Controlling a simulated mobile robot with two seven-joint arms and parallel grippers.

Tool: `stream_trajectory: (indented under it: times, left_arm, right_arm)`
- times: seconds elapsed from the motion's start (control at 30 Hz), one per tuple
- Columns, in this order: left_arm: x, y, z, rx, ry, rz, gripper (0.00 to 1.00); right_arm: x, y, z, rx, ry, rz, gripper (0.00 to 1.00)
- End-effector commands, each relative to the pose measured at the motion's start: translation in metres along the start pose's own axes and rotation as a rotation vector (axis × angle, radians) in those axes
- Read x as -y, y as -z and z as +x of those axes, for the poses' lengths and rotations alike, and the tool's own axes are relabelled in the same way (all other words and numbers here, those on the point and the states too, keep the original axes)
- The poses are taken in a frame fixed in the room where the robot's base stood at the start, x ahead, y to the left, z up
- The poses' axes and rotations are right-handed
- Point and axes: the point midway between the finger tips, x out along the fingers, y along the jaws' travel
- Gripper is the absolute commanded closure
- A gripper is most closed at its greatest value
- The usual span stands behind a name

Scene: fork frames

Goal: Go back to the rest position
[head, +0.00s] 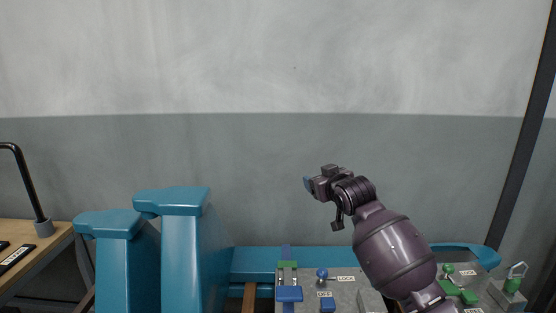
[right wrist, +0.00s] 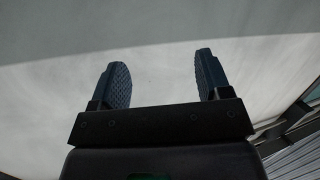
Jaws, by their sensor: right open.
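My right arm rises from the lower right of the head view, and its right gripper (head: 312,185) is raised in front of the grey wall, above the control panels. In the right wrist view the two dark blue fingers of this gripper (right wrist: 164,85) stand apart with nothing between them. Only pale wall shows beyond them. My left gripper is not in the head view.
Below my right arm is a grey panel (head: 345,292) with blue and green controls. A second panel (head: 490,294) is at right. Blue machine columns (head: 182,250) stand left of centre. A wooden table (head: 42,236) is at far left. The air around the gripper is free.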

Motion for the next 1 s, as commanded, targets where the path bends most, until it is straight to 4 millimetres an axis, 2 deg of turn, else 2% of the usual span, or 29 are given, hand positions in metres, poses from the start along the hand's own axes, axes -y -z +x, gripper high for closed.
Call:
stream_trajectory:
  times: [0.03, 0.27, 0.47, 0.73, 1.0]
  left_arm:
    - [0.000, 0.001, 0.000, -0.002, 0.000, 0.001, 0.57]
    - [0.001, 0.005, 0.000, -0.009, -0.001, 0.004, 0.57]
    - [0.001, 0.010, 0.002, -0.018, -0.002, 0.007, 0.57]
    - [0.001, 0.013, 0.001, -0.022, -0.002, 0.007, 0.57]
    - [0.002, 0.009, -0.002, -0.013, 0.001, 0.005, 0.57]
  right_arm:
    - [0.003, -0.018, -0.010, -0.019, -0.002, 0.001, 0.29]
    - [0.013, -0.086, -0.060, -0.093, -0.024, 0.003, 0.29]
    - [0.019, -0.144, -0.111, -0.117, -0.052, 0.015, 0.29]
    - [0.029, -0.220, -0.189, -0.084, -0.097, 0.043, 0.29]
    - [0.040, -0.300, -0.273, 0.043, -0.142, 0.091, 0.29]
